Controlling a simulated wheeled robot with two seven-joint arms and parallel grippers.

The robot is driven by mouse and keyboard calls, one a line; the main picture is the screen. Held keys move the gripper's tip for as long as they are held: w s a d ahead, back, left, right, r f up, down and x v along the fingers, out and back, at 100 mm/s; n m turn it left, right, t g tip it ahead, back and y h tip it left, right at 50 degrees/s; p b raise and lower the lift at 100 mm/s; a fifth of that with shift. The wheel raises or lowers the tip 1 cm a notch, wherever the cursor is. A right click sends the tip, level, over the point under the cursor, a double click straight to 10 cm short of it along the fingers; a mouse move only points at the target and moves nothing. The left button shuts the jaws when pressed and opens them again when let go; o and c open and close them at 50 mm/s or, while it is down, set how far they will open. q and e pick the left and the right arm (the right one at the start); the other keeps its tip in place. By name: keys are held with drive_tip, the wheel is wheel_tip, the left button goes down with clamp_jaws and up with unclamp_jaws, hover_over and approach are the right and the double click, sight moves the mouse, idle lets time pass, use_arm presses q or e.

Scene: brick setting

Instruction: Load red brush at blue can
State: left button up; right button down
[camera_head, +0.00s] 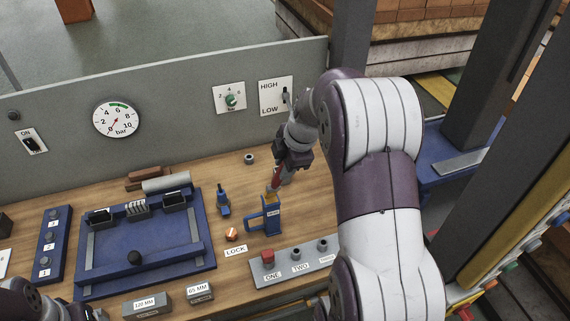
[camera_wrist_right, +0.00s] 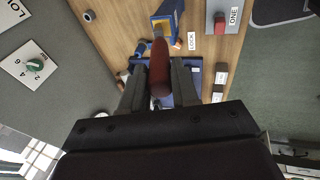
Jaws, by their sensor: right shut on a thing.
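The red brush (camera_head: 276,176) is held between the fingers of my right gripper (camera_head: 281,172), handle up and tip pointing down. In the right wrist view the red handle (camera_wrist_right: 160,68) sits between both fingers. The blue can (camera_head: 271,218) with a side handle stands upright on the bench, just below the brush. Its open top, with yellow inside, shows in the right wrist view (camera_wrist_right: 163,27). The brush's lower end is at the can's mouth; I cannot tell whether it is inside. Part of my left arm shows at the bottom left; its fingers are not clear.
A blue fixture (camera_head: 146,250) with a black knob lies left of the can. An orange knob (camera_head: 232,234) and a small blue tool (camera_head: 223,201) are close by. A grey button panel (camera_head: 297,260) is in front. A grey wall with gauge (camera_head: 117,119) and switches stands behind.

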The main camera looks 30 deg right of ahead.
wheel_tip(320, 180, up, 7)
drive_tip(key=p, duration=0.3)
drive_tip(key=shift+f, duration=0.2)
idle(0.5)
